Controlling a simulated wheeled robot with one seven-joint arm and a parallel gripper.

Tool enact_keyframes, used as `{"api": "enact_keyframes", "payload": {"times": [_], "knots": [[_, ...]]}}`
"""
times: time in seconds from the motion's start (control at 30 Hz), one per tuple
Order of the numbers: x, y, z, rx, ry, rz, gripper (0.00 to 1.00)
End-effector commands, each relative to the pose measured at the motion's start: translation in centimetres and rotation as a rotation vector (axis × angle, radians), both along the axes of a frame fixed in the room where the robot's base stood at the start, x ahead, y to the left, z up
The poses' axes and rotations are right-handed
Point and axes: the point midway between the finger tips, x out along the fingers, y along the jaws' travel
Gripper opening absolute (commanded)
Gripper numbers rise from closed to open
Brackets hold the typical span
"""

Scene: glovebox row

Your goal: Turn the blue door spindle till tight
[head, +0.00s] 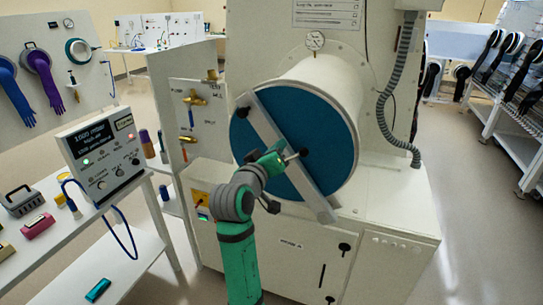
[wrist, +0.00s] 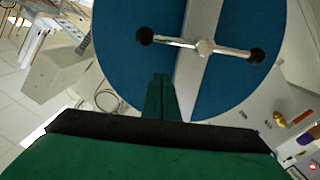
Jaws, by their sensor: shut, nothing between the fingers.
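The blue door (head: 314,126) is a round disc on the end of a white cylinder, crossed by a slanted grey bar (head: 262,122). The blue door also fills the top of the wrist view (wrist: 130,70). Its spindle (wrist: 205,47) is a silver hub with a thin cross handle and a black knob on each end. In the head view one black knob (head: 304,152) shows just right of my gripper (head: 280,160), which hides the hub. In the wrist view my gripper (wrist: 160,80) has its green fingers together and empty, below the handle, between the left knob and the hub. I cannot tell whether it touches.
A bench with a control box (head: 100,150) and small parts stands at left. A panel with brass valves (head: 196,97) is left of the door. A grey corrugated hose (head: 400,100) hangs at right. Floor is clear at right.

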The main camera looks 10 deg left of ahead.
Motion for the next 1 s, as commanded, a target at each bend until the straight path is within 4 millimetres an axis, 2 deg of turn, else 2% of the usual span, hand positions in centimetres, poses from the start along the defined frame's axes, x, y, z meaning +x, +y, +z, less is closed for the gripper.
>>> {"api": "enact_keyframes", "payload": {"times": [0.03,0.13,0.33,0.8,1.0], "knots": [[0.8,-0.3,-0.1,0.0,0.002,-0.002,0.0],[0.7,-1.3,-1.6,0.001,0.003,-0.001,0.0],[0.8,-2.4,-2.9,0.0,0.002,-0.001,0.0],[0.8,-2.6,-3.2,0.002,0.0,-0.001,0.0],[0.8,-4.1,-3.3,0.031,-0.006,-0.017,0.0]]}}
